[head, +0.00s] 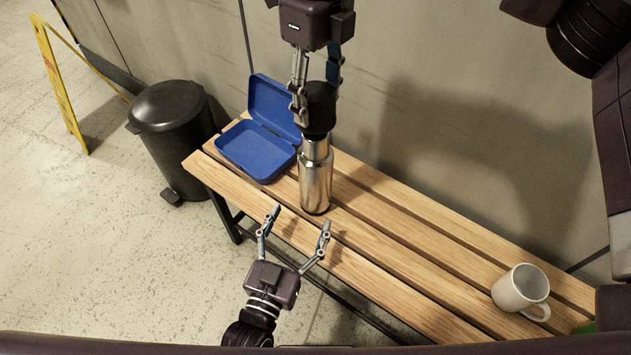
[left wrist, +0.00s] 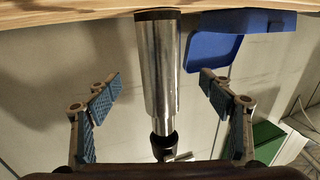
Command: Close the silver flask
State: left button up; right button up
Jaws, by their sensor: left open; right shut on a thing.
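The silver flask (head: 315,182) stands upright on the slatted wooden bench (head: 400,262). Its black cap (head: 319,108) is directly over the flask's neck, and I cannot tell whether it is seated. My right gripper (head: 317,98) comes down from above and is shut on the cap. My left gripper (head: 298,222) is open and empty in front of the flask, its fingers pointing toward it. In the left wrist view, which is upside down, the flask (left wrist: 160,75) shows between and beyond the open fingers, with no visible contact.
An open blue box (head: 257,150) lies on the bench left of the flask. A white mug (head: 521,290) stands at the bench's right end. A black bin (head: 172,135) and a yellow floor sign (head: 62,88) are at the left. A wall rises behind the bench.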

pick_arm(q)
jog(key=x, duration=1)
jog(key=shift+w+d, duration=0.15)
jog(key=shift+w, duration=0.2)
jog(key=c, duration=1.8)
pick_arm(e)
send_over(316, 155)
jog(key=w, duration=0.3)
jog(key=shift+s+d+f, duration=0.1)
jog(key=shift+s+f, duration=0.05)
jog(key=shift+f, duration=1.1)
jog(key=shift+s+f, duration=0.1)
jog(key=shift+f, duration=1.1)
jog(key=shift+f, duration=0.9)
jog(key=shift+f, duration=0.55)
